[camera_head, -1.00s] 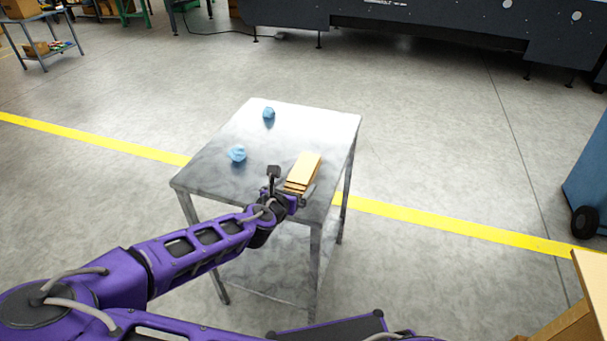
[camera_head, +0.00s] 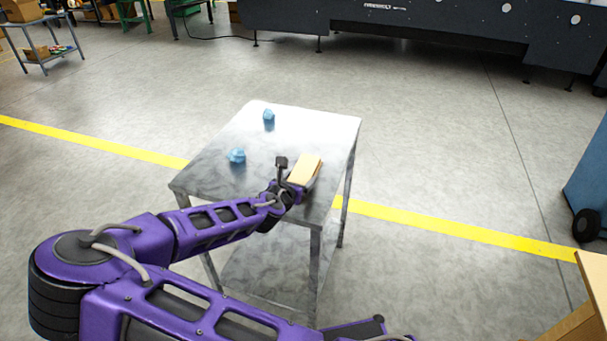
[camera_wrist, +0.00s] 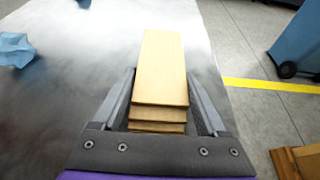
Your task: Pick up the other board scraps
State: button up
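Several flat tan board scraps (camera_head: 306,167) lie stacked near the right edge of the metal table. In the wrist view the stack (camera_wrist: 162,72) points away from me, with the lower layers stepping out toward me at its near end. My gripper (camera_head: 297,184) is low at the near end of the stack. In the wrist view my gripper (camera_wrist: 163,76) is open, one finger on each side of the stack. A narrow gap seems to show beside the boards; contact is hard to tell. The head view partly hides the fingers.
The metal table (camera_head: 215,180) has a clear middle. Two blue crumpled lumps sit on it, one at the left (camera_head: 237,156) and one at the back (camera_head: 268,116). A blue wheeled unit (camera_head: 590,185) stands on the floor at the right. A tan wooden box (camera_head: 590,275) is at lower right.

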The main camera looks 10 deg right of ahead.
jog(key=c, duration=0.8)
jog(key=shift+o, duration=0.2)
jog(key=shift+r, duration=0.1)
